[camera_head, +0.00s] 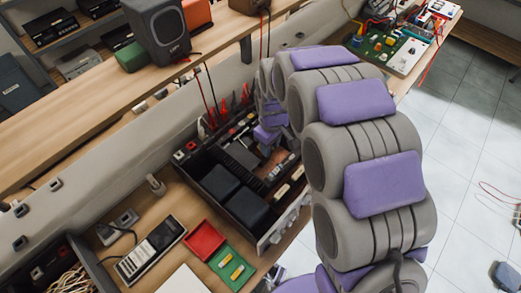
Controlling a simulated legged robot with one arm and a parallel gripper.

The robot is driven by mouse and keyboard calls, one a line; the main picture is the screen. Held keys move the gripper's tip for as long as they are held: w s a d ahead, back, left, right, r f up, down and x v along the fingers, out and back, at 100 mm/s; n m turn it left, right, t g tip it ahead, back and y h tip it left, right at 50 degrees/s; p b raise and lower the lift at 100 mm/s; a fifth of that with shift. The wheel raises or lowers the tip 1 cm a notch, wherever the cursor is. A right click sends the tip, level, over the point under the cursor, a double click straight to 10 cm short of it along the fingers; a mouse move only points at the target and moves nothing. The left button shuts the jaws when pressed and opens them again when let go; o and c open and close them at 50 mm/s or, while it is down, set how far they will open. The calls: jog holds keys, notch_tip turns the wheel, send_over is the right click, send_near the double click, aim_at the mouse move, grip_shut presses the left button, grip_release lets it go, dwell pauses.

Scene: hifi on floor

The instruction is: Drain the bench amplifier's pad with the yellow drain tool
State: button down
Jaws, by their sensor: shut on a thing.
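The bench amplifier (213,208) is an open dark chassis on the wooden bench, with two large black blocks at its near end and boards and small parts inside. My gripper (268,136) is over the far part of the open chassis, small and partly hidden by my own arm. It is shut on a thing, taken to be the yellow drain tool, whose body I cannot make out. The amplifier's pad cannot be told apart from the other parts inside. Whether the tool touches anything is hidden.
A multimeter (151,249), a red tray (204,241) and a green tray (232,269) with yellow parts lie left of and before the amplifier. Red and black leads (211,92) hang behind it. A speaker (157,38) stands on the shelf. Tiled floor lies right.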

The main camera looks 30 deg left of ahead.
dwell(0.5)
jog(key=shift+r+p, duration=1.6)
jog(key=shift+r, duration=2.45)
